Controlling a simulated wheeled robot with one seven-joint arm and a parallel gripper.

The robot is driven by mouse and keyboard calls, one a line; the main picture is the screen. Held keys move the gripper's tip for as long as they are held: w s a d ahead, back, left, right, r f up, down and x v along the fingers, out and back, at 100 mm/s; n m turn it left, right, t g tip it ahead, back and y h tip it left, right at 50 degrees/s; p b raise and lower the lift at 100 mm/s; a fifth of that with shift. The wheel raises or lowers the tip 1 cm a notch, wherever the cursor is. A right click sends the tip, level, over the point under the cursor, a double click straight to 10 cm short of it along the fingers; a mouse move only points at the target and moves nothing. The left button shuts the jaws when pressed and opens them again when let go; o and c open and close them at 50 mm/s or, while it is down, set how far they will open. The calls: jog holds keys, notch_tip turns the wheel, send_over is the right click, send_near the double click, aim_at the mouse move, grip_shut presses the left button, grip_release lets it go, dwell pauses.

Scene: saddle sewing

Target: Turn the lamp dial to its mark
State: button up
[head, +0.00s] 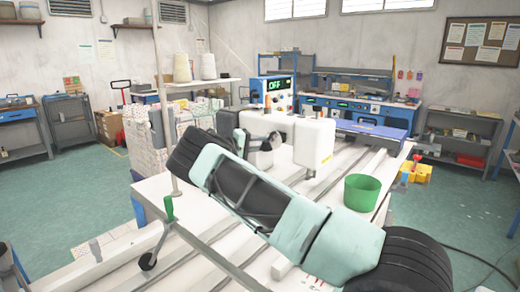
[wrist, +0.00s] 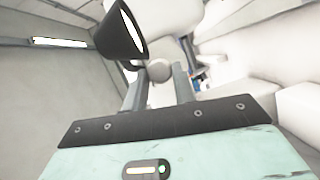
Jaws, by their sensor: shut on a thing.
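The lamp's black cone shade (wrist: 122,34) hangs at the upper left of the wrist view, with a bright white opening. A small grey round knob, the lamp dial (wrist: 160,70), sits just below and right of it against the white machine body. My gripper (wrist: 160,78) has its two grey fingers on either side of the dial and is shut on it. I cannot make out the mark or a pointer on the dial. In the head view the white sewing machine (head: 316,141) stands on the table beyond my arm, which hides most of the gripper.
A green cup (head: 361,193) stands on the white table right of my arm. A green-handled lever (head: 169,208) is at the table's front left. A blue control box with a green "OFF" display (head: 275,85) and two thread cones (head: 181,68) stand behind the machine.

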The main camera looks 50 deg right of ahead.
jog(key=shift+f+n+h+b, duration=0.15)
jog(key=shift+n+h+b, duration=0.3)
jog(key=shift+n, duration=0.6)
jog(key=shift+f+n+h+b, duration=0.15)
jog(key=shift+n+h+b, duration=0.25)
jog(key=shift+n, duration=0.65)
jog(key=o, duration=0.7)
jog(key=b+v, duration=0.3)
jog(key=v, duration=0.9)
jog(key=shift+w, duration=0.1)
